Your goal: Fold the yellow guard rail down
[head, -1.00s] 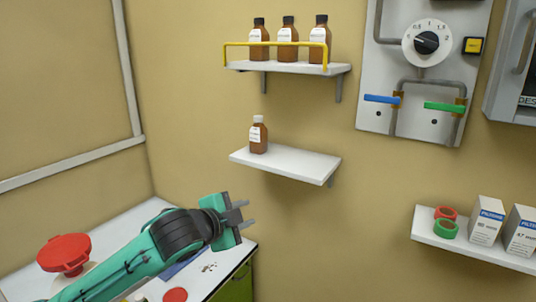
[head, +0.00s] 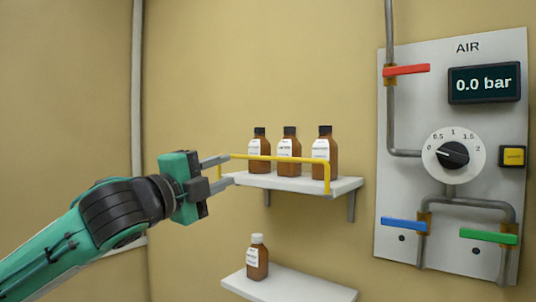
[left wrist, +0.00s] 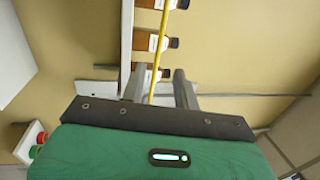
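The yellow guard rail (head: 280,158) stands up along the front of the upper shelf (head: 290,184), across several brown bottles' lower region. My left gripper (head: 229,170) is open at the rail's left end, one finger above the other. In the left wrist view the rail (left wrist: 157,55) runs lengthwise between the two spread fingers (left wrist: 159,84), with gaps visible on both sides. I cannot tell how deep the rail sits between them. My right gripper is not in view.
Brown bottles with white labels (head: 289,145) stand on the upper shelf behind the rail. A lower shelf (head: 290,284) carries one white-capped bottle (head: 257,260). To the right is an air panel (head: 400,170) with a dial (head: 453,154) and coloured valve handles.

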